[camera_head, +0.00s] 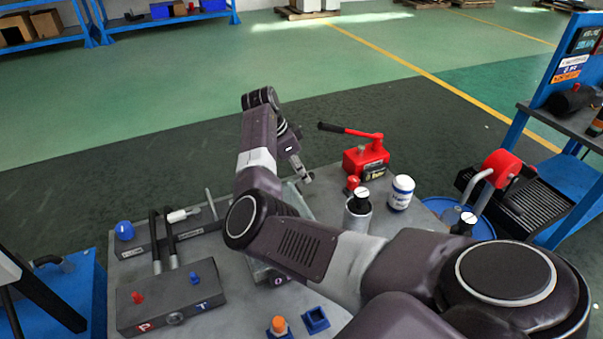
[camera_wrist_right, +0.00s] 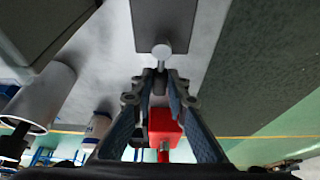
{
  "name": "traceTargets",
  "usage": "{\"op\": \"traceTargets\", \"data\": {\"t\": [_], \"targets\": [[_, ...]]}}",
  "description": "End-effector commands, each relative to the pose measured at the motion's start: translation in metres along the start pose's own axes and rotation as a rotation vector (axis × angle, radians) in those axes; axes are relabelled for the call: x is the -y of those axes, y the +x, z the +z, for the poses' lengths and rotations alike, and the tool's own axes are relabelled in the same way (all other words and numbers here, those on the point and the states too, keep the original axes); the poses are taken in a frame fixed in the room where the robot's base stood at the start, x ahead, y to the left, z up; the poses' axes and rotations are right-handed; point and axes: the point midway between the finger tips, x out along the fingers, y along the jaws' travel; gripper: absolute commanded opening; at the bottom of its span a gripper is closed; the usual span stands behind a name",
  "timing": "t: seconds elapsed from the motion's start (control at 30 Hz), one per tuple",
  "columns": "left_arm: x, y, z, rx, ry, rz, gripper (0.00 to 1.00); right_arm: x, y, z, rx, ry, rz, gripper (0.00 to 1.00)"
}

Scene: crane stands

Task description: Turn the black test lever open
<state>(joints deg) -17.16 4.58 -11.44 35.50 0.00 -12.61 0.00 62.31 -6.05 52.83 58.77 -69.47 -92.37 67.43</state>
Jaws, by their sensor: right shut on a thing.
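My right gripper (camera_head: 301,172) reaches down over the far edge of the grey bench (camera_head: 225,318), left of the red hand pump (camera_head: 366,160). In the right wrist view its fingers (camera_wrist_right: 160,88) are closed together at the tips around a short dark stem, which I take to be the test lever (camera_wrist_right: 160,68). A pale round knob (camera_wrist_right: 162,50) sits at the stem's end, against a grey block (camera_wrist_right: 165,20). In the head view my own arm hides most of that block, and the lever's angle cannot be told. My left gripper is not in view.
A grey canister (camera_head: 357,218) and a white jar (camera_head: 401,192) stand right of my forearm. A box marked P and T (camera_head: 165,304) with two black hoses is at left. A blue socket (camera_head: 316,319) and orange cap (camera_head: 278,324) are near the front.

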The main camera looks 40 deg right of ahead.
Motion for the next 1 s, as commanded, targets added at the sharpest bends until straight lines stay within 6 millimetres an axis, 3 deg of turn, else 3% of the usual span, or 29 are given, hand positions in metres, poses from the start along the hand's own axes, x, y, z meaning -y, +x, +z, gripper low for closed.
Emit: {"op": "traceTargets", "data": {"t": [1.0], "targets": [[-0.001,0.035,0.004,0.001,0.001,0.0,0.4,-0.019,-0.002,0.005,-0.003,0.639,0.262,0.0]]}}
